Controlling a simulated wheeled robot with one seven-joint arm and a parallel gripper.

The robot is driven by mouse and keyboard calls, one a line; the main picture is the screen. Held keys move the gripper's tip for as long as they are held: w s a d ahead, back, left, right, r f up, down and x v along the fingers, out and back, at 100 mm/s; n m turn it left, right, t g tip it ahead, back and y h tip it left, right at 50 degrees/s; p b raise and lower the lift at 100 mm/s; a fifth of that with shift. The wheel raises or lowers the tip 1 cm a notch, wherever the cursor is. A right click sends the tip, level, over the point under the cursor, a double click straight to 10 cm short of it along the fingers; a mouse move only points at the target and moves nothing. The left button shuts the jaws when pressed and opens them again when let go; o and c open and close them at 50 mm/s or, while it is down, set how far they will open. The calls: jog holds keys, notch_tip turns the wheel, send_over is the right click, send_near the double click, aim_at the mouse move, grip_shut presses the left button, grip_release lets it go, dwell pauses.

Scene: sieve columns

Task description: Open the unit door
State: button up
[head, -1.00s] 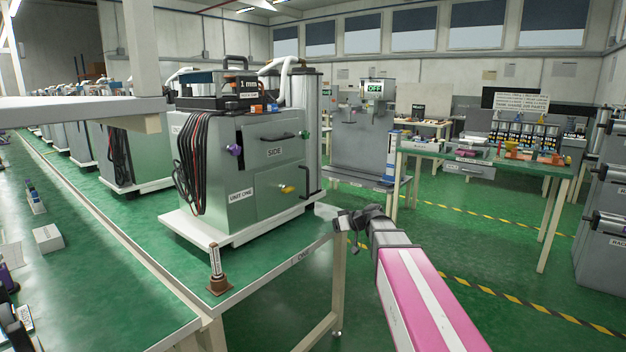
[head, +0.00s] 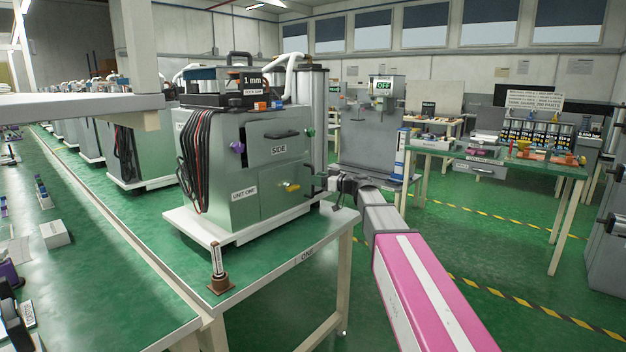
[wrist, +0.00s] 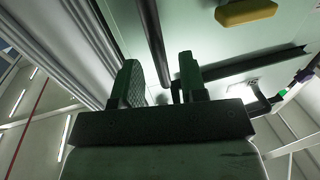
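Unit one (head: 240,165) is a grey-green cabinet on a white base plate on the green bench. Its right-hand face (head: 268,200) carries a SIDE label, a dark horizontal handle (head: 281,134) and a yellow knob (head: 291,187). A dark upright bar handle (head: 308,181) is near that face's right edge. My gripper (head: 322,184) is beside this bar. In the wrist view my gripper (wrist: 159,82) has its fingers apart, with the dark bar (wrist: 151,40) seen between and beyond them. Whether the fingers touch it cannot be told. The yellow knob (wrist: 246,12) is also there. The panel looks closed.
Black and red cables hang on the unit's left side, and a purple knob (head: 237,147) sticks out. A small brown stand (head: 219,274) is at the bench corner. A second table (head: 500,161) with bottles stands right. Green floor is free between them.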

jog(key=shift+x, duration=1.35)
jog(key=shift+c, duration=0.3)
jog(key=shift+s, duration=0.1)
grip_shut()
